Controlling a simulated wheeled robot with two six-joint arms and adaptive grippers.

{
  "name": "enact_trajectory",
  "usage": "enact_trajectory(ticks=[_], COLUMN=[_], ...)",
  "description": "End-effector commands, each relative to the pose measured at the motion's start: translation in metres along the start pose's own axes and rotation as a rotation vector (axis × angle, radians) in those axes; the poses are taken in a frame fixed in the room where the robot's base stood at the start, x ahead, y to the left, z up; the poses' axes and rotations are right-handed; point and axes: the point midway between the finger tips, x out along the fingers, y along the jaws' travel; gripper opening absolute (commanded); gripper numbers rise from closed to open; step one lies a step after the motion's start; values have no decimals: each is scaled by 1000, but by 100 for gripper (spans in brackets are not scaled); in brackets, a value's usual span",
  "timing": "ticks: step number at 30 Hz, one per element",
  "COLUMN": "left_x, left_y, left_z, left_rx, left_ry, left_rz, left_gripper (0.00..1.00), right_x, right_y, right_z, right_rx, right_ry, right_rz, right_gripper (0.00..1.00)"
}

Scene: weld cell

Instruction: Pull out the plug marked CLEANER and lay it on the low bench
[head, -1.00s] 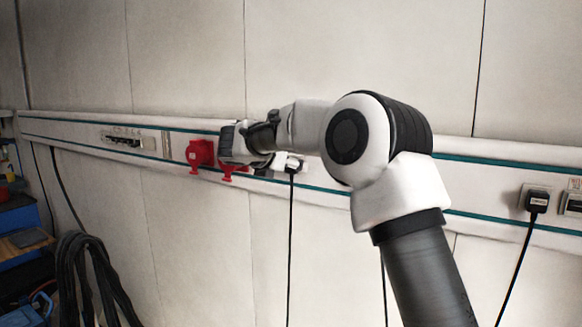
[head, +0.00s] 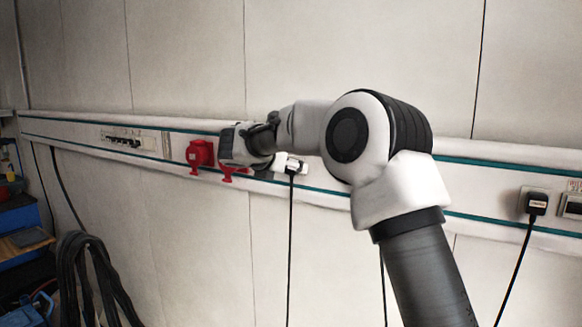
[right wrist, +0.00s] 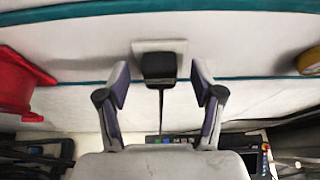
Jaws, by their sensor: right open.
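A black plug (head: 292,168) sits in a white wall socket on the trunking, its cord hanging straight down. In the right wrist view the plug (right wrist: 159,66) is in its white socket plate (right wrist: 178,46). No marking on it is readable. My right gripper (right wrist: 159,80) is open, with one finger on each side of the plug and a gap at both sides. In the head view my right gripper (head: 277,163) is partly hidden by its wrist, just left of the plug. I cannot identify the low bench for sure. My left gripper is out of view.
Red sockets (head: 201,153) are left of the plug on the trunking. Another black plug (head: 537,203) with a pale label is at the far right. A blue cabinet (head: 18,222) and hanging black cables (head: 85,275) are at the lower left.

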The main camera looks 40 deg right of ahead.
Motion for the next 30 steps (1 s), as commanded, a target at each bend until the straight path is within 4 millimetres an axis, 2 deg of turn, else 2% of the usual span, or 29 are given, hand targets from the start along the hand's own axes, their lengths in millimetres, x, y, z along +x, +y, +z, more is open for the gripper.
enact_trajectory(ticks=[5, 11, 17, 30], left_x=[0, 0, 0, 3], left_y=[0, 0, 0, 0], left_z=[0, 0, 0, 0], left_rx=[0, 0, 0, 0], left_ry=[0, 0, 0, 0], left_rz=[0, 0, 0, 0], left_gripper=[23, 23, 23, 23], right_x=[0, 0, 0, -16], right_y=[0, 0, 0, 0], right_z=[0, 0, 0, -7], right_rx=[0, 0, 0, -1], right_ry=[0, 0, 0, 0], right_rz=[0, 0, 0, 0], right_gripper=[67, 0, 0, 0])
